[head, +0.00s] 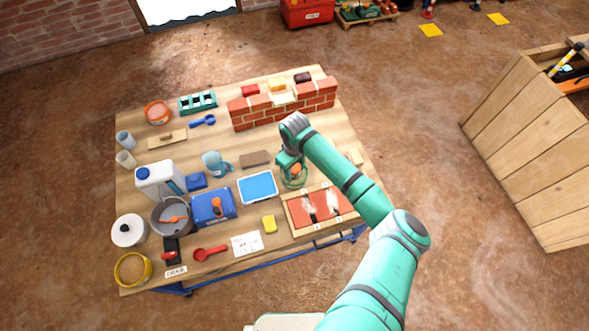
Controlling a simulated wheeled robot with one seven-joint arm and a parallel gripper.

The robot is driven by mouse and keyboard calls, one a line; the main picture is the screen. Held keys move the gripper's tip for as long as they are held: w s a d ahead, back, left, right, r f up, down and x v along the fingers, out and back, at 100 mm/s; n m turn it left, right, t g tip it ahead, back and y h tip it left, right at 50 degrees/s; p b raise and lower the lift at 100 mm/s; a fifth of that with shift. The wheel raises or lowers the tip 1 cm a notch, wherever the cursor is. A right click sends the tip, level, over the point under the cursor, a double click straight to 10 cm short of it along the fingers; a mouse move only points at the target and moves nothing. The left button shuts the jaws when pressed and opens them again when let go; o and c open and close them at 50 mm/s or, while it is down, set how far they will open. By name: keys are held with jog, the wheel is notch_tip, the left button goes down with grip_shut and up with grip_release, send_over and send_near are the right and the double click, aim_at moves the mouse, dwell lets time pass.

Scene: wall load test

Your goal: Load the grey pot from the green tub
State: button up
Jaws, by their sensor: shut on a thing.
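The grey pot (158,222) stands at the left front of the table, with a small orange-red item (174,218) inside it. A round green tub (294,184) stands right of the table's middle. My gripper (293,168) is at the tub's mouth, pointing down. It is shut on a small orange thing (296,170), partly hidden by the gripper and the tub. Whether that thing touches the tub, I cannot tell.
Left of the tub are a blue tray (258,187), a blue box (213,208) and a blue jug (213,160). A low brick wall (285,110) stands behind. A red panel (320,206) lies in front. A white jerrycan (160,181) stands behind the pot.

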dwell(0.4)
jog(key=shift+r, duration=3.5)
